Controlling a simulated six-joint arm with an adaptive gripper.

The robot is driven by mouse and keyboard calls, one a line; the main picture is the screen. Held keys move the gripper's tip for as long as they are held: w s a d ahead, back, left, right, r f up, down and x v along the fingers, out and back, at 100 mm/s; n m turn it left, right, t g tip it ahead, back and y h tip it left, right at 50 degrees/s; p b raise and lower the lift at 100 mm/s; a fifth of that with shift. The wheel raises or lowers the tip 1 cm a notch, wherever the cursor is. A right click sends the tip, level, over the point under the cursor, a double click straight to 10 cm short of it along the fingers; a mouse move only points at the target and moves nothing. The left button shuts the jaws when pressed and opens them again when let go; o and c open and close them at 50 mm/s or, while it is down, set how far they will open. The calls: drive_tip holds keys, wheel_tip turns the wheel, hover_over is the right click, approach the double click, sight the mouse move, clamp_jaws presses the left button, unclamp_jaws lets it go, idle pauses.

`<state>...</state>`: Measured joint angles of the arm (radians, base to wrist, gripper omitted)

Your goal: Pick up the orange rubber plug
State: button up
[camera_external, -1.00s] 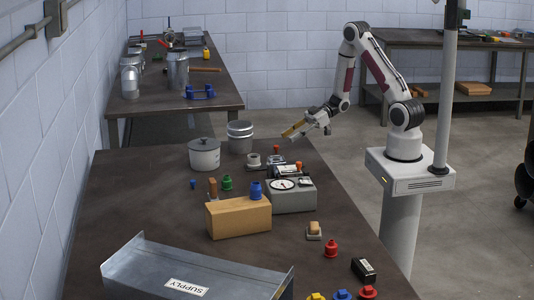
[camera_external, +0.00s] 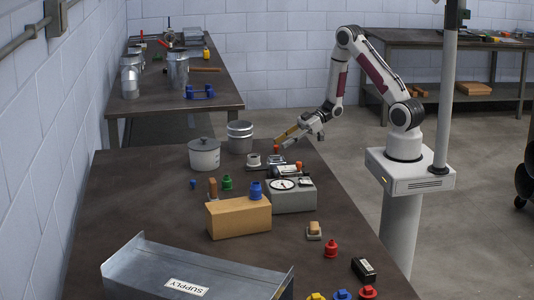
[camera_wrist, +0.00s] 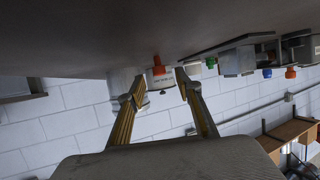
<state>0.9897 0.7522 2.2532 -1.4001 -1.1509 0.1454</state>
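An orange plug (camera_external: 277,149) stands upright at the far right part of the near table, among small metal parts. A second orange piece (camera_external: 298,165) is by the gauge; which of these is rubber I cannot tell.
A grey gauge box (camera_external: 291,196), a tan block (camera_external: 238,217) with a blue plug (camera_external: 256,190), a lidded pot (camera_external: 204,154) and a metal can (camera_external: 240,137) stand nearby. A SUPPLY tray (camera_external: 195,272) lies in front. The table's left middle is mostly clear.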

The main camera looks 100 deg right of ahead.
sight(276, 149)
drive_tip(key=shift+x, duration=1.4)
drive_tip(key=c, duration=0.8)
